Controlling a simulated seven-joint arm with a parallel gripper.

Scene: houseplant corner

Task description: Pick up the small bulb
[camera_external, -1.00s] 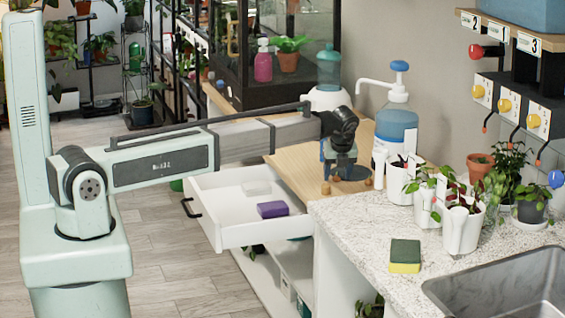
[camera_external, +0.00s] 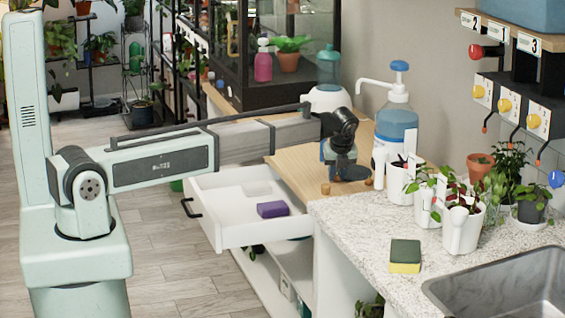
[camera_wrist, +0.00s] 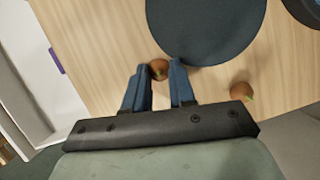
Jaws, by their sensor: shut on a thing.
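My gripper (camera_wrist: 159,72) has its two blue fingers shut on a small brown bulb (camera_wrist: 159,69), which shows between the fingertips in the wrist view. The bulb is at the edge of a dark round mat (camera_wrist: 205,30) on the wooden top. A second brown bulb (camera_wrist: 240,91) lies apart on the wood to the right of the fingers. In the external view my gripper (camera_external: 345,172) is low over the wooden top. A brown bulb (camera_external: 325,188) shows beside it there; I cannot tell which of the two it is.
An open white drawer (camera_external: 225,235) holding a purple block (camera_external: 272,209) is to the left of the wooden top (camera_external: 300,165). A pump bottle (camera_external: 397,125) and white pots (camera_external: 462,228) stand to the right. A sponge (camera_external: 405,256) lies on the stone counter (camera_external: 355,225).

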